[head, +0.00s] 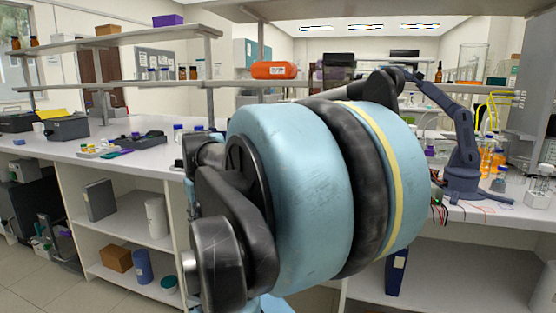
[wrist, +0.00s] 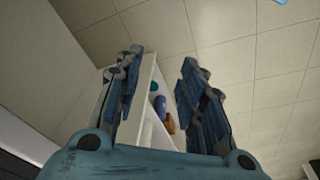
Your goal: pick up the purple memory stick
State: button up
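I cannot make out the purple memory stick for certain in either view. A small purple and teal item (head: 116,154) lies flat near the front edge of the bench at left in the head view, too small to identify. My gripper (wrist: 162,62) shows in the wrist view with its two blue fingers spread wide apart and nothing between them. It is out over the tiled floor, away from the bench top. In the head view my own arm fills the middle and hides the gripper and much of the bench behind.
The white bench (head: 60,148) runs along the left, holding dark trays and small bottles. Shelves beneath it hold a grey binder (head: 100,199), a white cylinder (head: 156,217) and a brown box (head: 115,259). A dark blue arm (head: 464,150) stands on the right bench among bottles and wires.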

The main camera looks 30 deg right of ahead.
jog(key=w+d+r+n, duration=0.1)
jog(key=w+d+r, duration=0.3)
jog(key=d+r, duration=0.1)
jog(key=w+d+r+n, duration=0.1)
jog(key=w+d+r, duration=0.4)
jog(key=r, duration=0.2)
jog(key=w+d+r+n+g, duration=0.1)
jog(key=w+d+r, duration=0.3)
jog(key=r, duration=0.3)
jog(key=shift+w+d, duration=0.3)
jog(key=shift+d, duration=0.35)
jog(key=w+d+r+n, duration=0.2)
jog(key=d+r, duration=0.3)
jog(key=d, duration=0.7)
jog(key=w+d+r+n, duration=0.25)
jog(key=d+r, duration=0.25)
jog(key=d, duration=0.6)
jog(key=shift+m+g, duration=0.4)
jog(key=shift+m, duration=0.05)
notch_tip(320, 180, down, 17)
jog(key=shift+w+a+r, duration=0.1)
jog(key=shift+w, duration=0.05)
grip_shut()
